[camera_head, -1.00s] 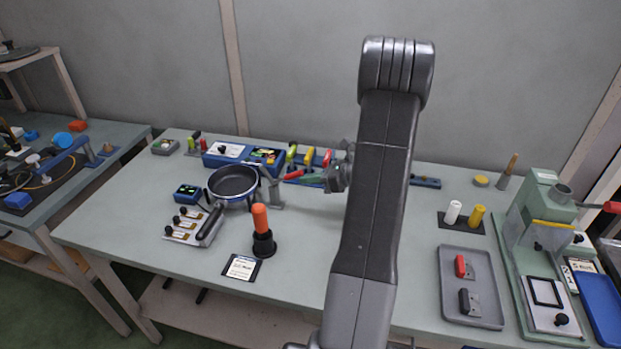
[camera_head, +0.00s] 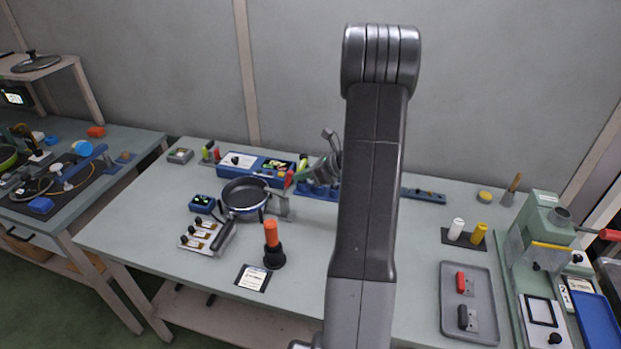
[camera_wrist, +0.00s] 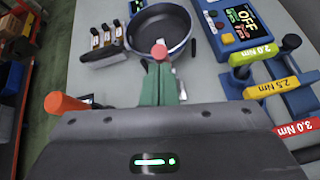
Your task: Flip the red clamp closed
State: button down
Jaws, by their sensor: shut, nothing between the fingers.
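The red clamp (camera_head: 288,179) shows its red handle standing steeply beside the pan (camera_head: 246,196), near the grey pan bracket. In the wrist view the rounded red handle end (camera_wrist: 158,51) appears just beyond my fingertips, against the pan rim. My gripper (camera_wrist: 160,70) has its two green fingers together, with nothing held between them. The fingertips are at or very close to the handle; contact cannot be told. The clamp's base and lower arm are mostly hidden by my fingers in the wrist view.
A blue controller (camera_wrist: 228,28) and the torque-driver rack (camera_wrist: 262,88) stand close on the right. An orange-handled tool (camera_head: 271,235) stands upright in front. Small labelled parts (camera_head: 200,237) lie left of the pan.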

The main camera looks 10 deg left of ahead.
aim_at(291, 173)
jog(key=a, duration=0.1)
jog(key=a+r, duration=0.1)
jog(key=a, duration=0.1)
jog(key=shift+a+r+p, duration=0.2)
jog(key=shift+r+p, duration=0.15)
jog(key=shift+r, duration=0.05)
jog(key=shift+a+r, duration=0.1)
jog(key=shift+a, duration=0.1)
jog(key=shift+d, duration=0.15)
